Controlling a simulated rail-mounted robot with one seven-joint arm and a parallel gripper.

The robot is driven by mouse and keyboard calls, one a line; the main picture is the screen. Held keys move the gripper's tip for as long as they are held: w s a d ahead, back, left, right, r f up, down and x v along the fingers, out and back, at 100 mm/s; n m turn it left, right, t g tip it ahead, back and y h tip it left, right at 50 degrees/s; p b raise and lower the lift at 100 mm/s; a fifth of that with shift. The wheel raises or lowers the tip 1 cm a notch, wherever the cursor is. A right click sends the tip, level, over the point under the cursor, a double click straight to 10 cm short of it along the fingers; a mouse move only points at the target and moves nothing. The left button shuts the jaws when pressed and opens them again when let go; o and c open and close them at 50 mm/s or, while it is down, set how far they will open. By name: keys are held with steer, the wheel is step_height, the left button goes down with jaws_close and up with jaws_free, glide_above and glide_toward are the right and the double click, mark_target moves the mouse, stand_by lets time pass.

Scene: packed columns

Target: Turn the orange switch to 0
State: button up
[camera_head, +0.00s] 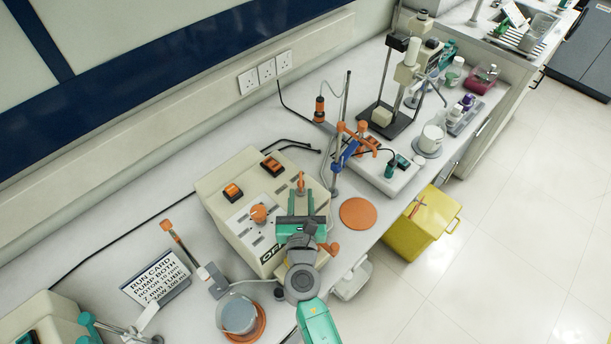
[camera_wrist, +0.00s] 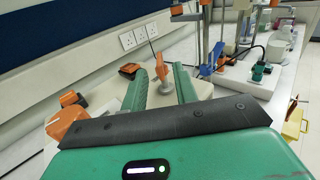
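A cream control box (camera_head: 215,190) on the bench carries two orange rocker switches, the left one (camera_head: 233,191) and the right one (camera_head: 271,165). It also carries a round orange knob (camera_head: 259,213), which shows at the left in the wrist view (camera_wrist: 66,122). An upright orange handle on a pale round base (camera_wrist: 161,72) stands at the box's right side, also in the head view (camera_head: 301,182). My gripper (camera_head: 301,193) is open over the box, its green fingers either side of this handle in the wrist view; contact cannot be told. Switch markings are too small to read.
A blue-and-orange clamp stand (camera_head: 336,165) and a flat orange disc (camera_head: 358,213) are right of the box. A beaker (camera_head: 238,314) and a run card (camera_head: 155,277) lie to its left. A yellow bin (camera_head: 424,228) stands beyond the bench edge.

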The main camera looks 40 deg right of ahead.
mark_target(301, 173)
steer(key=b+x, duration=0.2)
steer(key=x, duration=0.5)
steer(key=shift+w+d, duration=0.2)
steer(key=shift+w, duration=0.15)
steer(key=shift+r, duration=0.1)
jaws_close()
